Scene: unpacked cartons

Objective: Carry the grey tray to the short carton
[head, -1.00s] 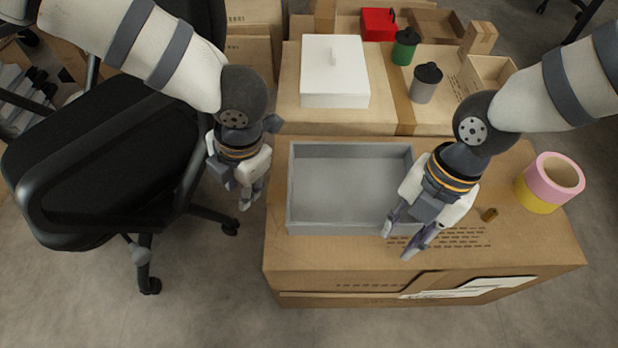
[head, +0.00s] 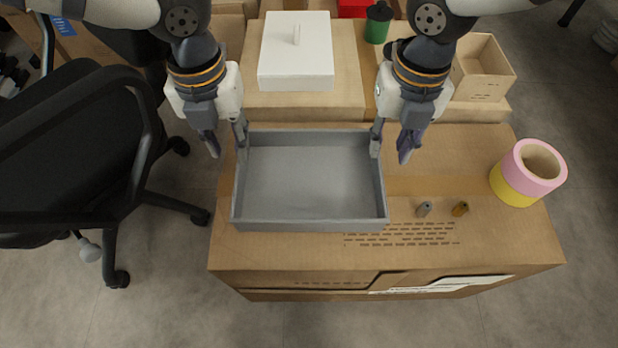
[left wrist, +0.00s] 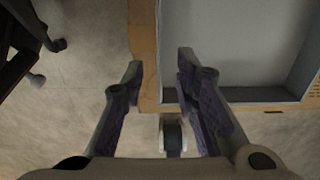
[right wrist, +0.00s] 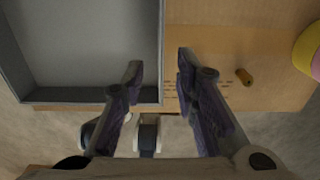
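The grey tray (head: 312,180) is open, empty and flat on a brown carton (head: 480,165). My left gripper (head: 226,143) is open at the back of the tray's left side. In the left wrist view its fingers (left wrist: 160,68) are apart, one either side of the left wall. My right gripper (head: 391,145) is open at the back of the right side. In the right wrist view its fingers (right wrist: 158,65) are apart either side of the right wall. I cannot tell how low the fingertips reach. Another carton (head: 349,85) stands behind; which is the short one is unclear.
A white lidded box (head: 297,55), a green canister (head: 377,24) and an open wooden box (head: 482,72) are at the back. A black chair (head: 70,150) stands left.

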